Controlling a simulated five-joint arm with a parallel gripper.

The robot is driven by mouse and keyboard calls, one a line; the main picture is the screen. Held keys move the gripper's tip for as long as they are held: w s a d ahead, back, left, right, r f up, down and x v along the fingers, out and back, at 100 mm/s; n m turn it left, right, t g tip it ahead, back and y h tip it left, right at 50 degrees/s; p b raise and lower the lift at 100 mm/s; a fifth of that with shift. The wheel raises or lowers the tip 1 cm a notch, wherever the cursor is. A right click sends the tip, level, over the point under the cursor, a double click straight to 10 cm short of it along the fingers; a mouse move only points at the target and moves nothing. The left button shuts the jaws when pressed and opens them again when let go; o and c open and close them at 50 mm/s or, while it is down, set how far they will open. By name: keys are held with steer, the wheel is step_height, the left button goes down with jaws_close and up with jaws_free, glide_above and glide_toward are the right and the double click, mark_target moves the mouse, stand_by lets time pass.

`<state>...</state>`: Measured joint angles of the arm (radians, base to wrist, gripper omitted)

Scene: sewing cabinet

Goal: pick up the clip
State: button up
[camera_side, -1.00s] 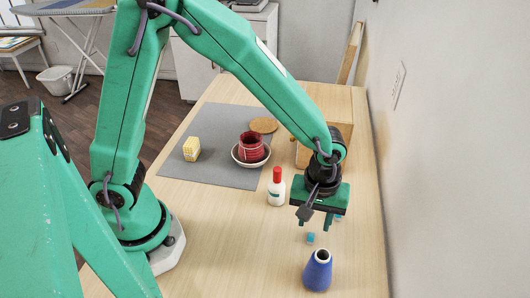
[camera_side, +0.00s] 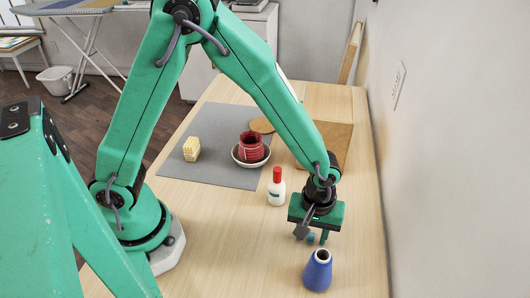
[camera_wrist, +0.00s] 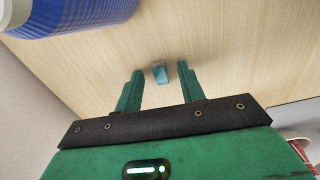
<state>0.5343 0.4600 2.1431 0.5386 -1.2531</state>
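The clip is a small light-blue piece (camera_side: 311,239) on the pale wooden table, also visible in the wrist view (camera_wrist: 159,72). My gripper (camera_side: 312,238) is low over the table at the clip. In the wrist view its two green fingers (camera_wrist: 159,70) are apart, and the clip shows between their tips with a gap on each side. Nothing is held. In the side view the fingers partly hide the clip, and I cannot tell the exact height of the tips above the table.
A blue cone (camera_side: 318,272) stands close in front of my gripper, also in the wrist view (camera_wrist: 70,12). A red-capped white bottle (camera_side: 276,190) stands behind left. A grey mat (camera_side: 215,171) bears a yellow block (camera_side: 191,149) and a bowl (camera_side: 238,158) holding a red jar (camera_side: 250,145). A wall (camera_side: 440,180) bounds the right.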

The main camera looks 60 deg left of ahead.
mark_target(311, 238)
steer(key=shift+c, duration=0.5)
jaws_close()
steer(key=shift+r, duration=0.15)
steer(key=shift+r, duration=0.85)
step_height(311, 238, up, 2)
steer(key=shift+r, duration=0.15)
steer(key=s+d+r, duration=0.5)
steer(key=s+r, duration=0.1)
steer(key=s, duration=0.4)
steer(key=shift+s+d+r, duration=0.15)
steer(key=shift+d+r, duration=0.1)
steer(key=shift+r, duration=0.1)
